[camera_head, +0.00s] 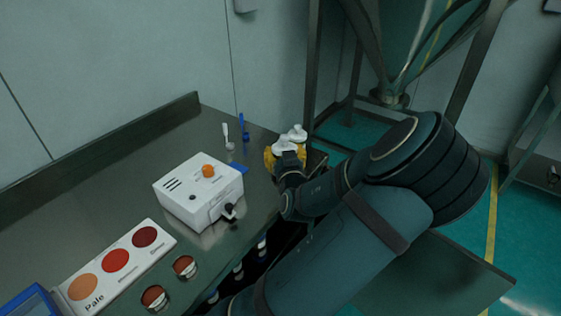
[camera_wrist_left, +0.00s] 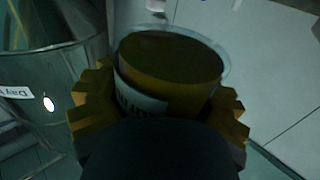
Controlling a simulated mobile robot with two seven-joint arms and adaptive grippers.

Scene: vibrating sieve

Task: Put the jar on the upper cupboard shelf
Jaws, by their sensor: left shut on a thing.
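My left gripper (camera_head: 285,153) is at the right end of the steel bench in the head view, with its yellow fingers closed. In the left wrist view its toothed yellow fingers (camera_wrist_left: 158,112) are shut around a jar (camera_wrist_left: 172,60). The jar is clear with dark yellow-brown contents and a white label, partly hidden by the gripper. In the head view only white round shapes show at the fingers, and I cannot tell which belongs to the jar. I cannot make out the cupboard shelf. My right gripper is not in view.
A white box (camera_head: 198,190) with an orange knob stands on the steel bench (camera_head: 120,190). A colour card (camera_head: 115,262) lies at the front left. A white and a blue utensil (camera_head: 242,127) stand near the gripper. A clear labelled container (camera_wrist_left: 45,65) is beside the jar in the wrist view.

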